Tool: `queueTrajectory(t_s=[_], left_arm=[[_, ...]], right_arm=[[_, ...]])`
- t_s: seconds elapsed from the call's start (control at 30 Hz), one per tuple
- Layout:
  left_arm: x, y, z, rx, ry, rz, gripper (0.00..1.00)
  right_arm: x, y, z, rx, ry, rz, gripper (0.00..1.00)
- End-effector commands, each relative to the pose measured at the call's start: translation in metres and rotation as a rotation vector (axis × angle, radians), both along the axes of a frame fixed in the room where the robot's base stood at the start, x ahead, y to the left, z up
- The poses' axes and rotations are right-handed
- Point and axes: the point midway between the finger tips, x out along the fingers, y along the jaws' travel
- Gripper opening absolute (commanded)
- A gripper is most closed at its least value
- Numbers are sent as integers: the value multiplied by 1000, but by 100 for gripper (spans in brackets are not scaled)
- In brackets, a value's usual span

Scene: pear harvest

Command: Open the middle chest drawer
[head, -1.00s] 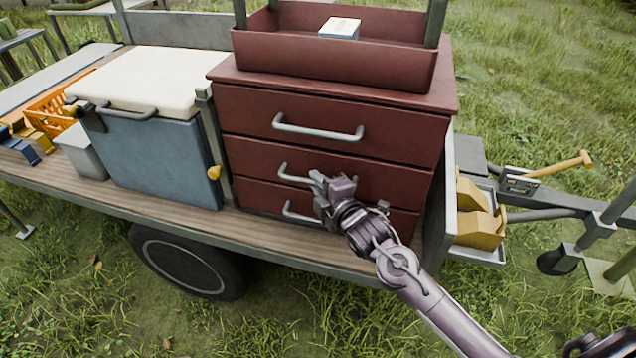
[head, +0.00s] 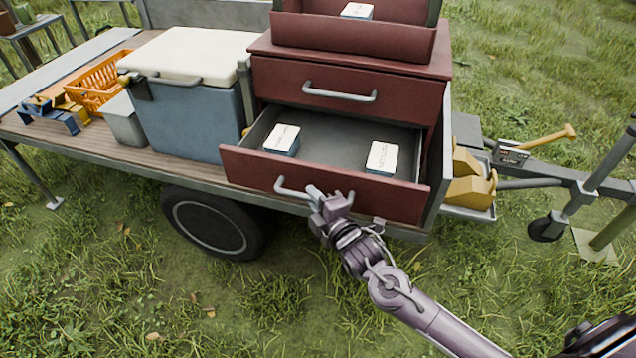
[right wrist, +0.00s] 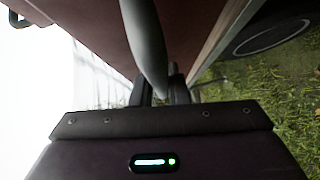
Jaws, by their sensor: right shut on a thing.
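The red chest (head: 340,60) stands on the trailer bed. Its middle drawer (head: 250,165) is pulled well out, showing a grey inside with two white-topped boxes, one at the left (head: 282,139) and one at the right (head: 382,157). My right gripper (head: 318,192) is at the drawer's front, shut on the grey bar handle (head: 290,189) near its right part. In the right wrist view the handle (right wrist: 145,45) runs down between the fingers (right wrist: 160,92). The top drawer (head: 345,88) is shut. The bottom drawer is hidden behind the open one. My left gripper is not in view.
A blue cooler (head: 190,115) with a white lid stands left of the chest, beside a grey bin (head: 122,120) and an orange crate (head: 97,90). Yellow containers (head: 470,180) and the trailer hitch are at the right. Grass in front is open, beside the wheel (head: 212,222).

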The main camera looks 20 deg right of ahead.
Motion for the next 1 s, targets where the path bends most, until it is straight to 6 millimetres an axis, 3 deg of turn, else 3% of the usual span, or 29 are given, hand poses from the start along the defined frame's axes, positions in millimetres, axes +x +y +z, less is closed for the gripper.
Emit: queueTrajectory(t_s=[0.27,0.77,0.8,0.93,1.0], left_arm=[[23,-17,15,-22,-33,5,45],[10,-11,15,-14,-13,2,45],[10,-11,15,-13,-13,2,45],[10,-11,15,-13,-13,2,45],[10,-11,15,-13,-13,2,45]], right_arm=[[-27,19,1,2,1,1,0],[-33,23,0,2,-1,1,0],[-33,23,0,2,-1,1,16],[-33,23,0,2,-1,1,33],[-33,23,0,2,-1,0,36]])
